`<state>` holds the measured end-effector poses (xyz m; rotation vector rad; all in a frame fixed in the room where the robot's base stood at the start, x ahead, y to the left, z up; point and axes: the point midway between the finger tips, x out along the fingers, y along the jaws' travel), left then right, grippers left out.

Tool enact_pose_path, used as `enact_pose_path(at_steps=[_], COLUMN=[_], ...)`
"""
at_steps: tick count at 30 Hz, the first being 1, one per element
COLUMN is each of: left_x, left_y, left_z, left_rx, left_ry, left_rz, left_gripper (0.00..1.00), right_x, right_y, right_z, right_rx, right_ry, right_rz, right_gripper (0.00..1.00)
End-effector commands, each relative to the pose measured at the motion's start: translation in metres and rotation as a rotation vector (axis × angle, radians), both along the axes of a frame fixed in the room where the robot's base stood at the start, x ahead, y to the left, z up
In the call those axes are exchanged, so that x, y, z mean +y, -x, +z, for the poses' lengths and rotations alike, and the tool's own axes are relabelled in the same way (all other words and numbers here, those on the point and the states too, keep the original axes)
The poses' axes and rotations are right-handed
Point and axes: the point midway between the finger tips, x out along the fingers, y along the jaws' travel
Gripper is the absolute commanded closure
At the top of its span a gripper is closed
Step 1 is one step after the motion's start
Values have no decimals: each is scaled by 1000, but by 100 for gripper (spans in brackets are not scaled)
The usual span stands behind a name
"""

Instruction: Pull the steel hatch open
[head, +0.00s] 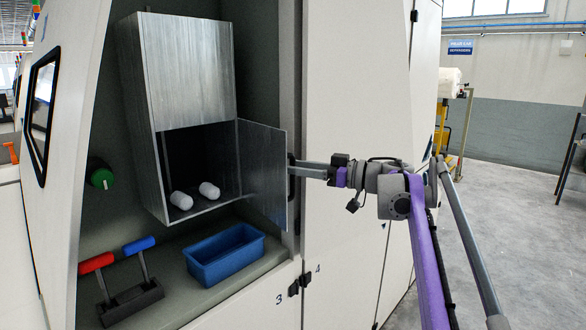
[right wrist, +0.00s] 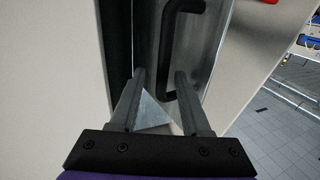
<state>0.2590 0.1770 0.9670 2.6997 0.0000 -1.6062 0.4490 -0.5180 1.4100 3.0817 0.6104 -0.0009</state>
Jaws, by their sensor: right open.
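The steel hatch (head: 262,168) stands swung open on the right side of the lower part of a steel box (head: 183,72), so the dark inside shows. Its black bar handle (head: 291,182) is at the hatch's outer right edge. My right gripper (head: 300,166) comes in from the right at the handle. In the right wrist view my right gripper (right wrist: 161,74) is open, and the handle (right wrist: 168,55) shows between its fingertips in the picture. I cannot tell whether the fingers touch it. My left gripper is not in view.
Two white cylinders (head: 209,190) lie inside the box. Below are a blue bin (head: 225,262) and red and blue levers (head: 118,256) on a ledge. A green knob (head: 99,178) is at the left. White cabinet panels (head: 345,90) stand at the right, with open floor beyond.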

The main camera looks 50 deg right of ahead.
Motion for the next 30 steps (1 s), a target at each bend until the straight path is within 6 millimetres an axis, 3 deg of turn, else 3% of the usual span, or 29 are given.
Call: enact_pose_path(at_steps=[6, 13, 18, 30], left_x=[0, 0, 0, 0], left_y=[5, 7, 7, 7], left_z=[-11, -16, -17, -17], left_rx=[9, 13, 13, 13], left_ry=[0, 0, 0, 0], left_rz=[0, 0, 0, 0], left_gripper=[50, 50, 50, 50], right_x=[-19, -32, -35, -36], right_y=[43, 77, 86, 87], right_z=[-3, -2, -1, 0], right_rx=[2, 1, 1, 0], right_ry=[1, 0, 0, 0], right_rz=[-6, -4, -1, 0], right_gripper=[53, 53, 53, 53])
